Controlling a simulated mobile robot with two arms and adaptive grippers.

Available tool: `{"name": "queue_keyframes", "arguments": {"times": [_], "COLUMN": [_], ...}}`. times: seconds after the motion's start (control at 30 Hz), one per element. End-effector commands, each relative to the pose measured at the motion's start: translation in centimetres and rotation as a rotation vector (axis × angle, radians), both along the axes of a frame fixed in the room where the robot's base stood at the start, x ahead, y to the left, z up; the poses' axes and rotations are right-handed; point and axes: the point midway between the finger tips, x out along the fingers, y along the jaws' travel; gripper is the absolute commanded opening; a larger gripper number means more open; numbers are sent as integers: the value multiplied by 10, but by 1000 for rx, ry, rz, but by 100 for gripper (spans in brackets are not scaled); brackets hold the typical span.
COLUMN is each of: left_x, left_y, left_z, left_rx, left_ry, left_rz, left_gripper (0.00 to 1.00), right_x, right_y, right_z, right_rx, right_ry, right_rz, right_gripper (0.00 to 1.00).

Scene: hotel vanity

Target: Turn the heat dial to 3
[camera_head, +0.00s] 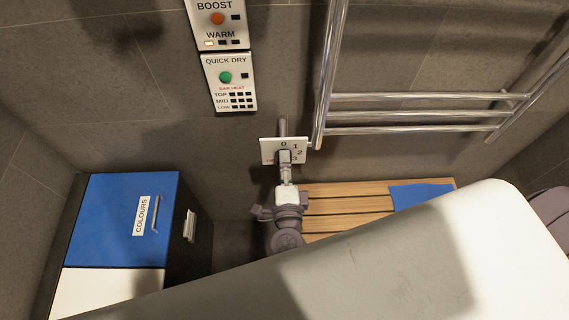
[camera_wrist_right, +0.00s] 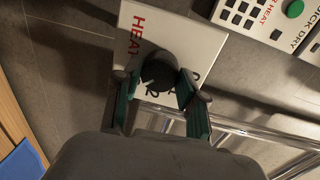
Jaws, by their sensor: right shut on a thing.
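The heat dial is a dark round knob (camera_wrist_right: 158,72) on a white wall plate. In the wrist view the plate (camera_wrist_right: 200,38) shows the red word HEAT. My right gripper (camera_head: 285,158) is at the plate. Its two green-sided fingers (camera_wrist_right: 158,86) are shut on the knob from both sides. The knob is mostly hidden in the head view, and I cannot tell which number it points to. My left gripper is not in view.
Button panels (camera_head: 229,88) are on the wall above the dial. A chrome towel rail (camera_head: 420,97) is close on the right. A wooden slatted surface (camera_head: 335,200) with a blue cloth (camera_head: 420,196) is below. A blue-and-white lidded box (camera_head: 110,205) labelled COLOURS stands left.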

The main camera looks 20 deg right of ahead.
Motion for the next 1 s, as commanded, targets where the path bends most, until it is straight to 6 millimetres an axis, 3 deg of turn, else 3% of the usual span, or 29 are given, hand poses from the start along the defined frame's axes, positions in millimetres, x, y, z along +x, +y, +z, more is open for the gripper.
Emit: {"name": "queue_keyframes", "arguments": {"times": [0.3, 0.33, 0.5, 0.83, 1.0], "left_x": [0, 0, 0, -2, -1], "left_y": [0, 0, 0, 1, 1], "left_z": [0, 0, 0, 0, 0], "left_rx": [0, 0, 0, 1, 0], "left_ry": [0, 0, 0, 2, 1], "left_rz": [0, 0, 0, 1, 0], "left_gripper": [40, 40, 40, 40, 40], "right_x": [0, 0, 0, -3, -25], "right_y": [0, 0, 0, 1, 7], "right_z": [0, 0, 0, 0, 0], "right_rx": [4, 4, 3, 2, 3], "right_ry": [1, 1, 0, 0, 4], "right_rz": [-1, -1, 0, 0, 1], "right_gripper": [6, 43, 67, 67, 67]}}
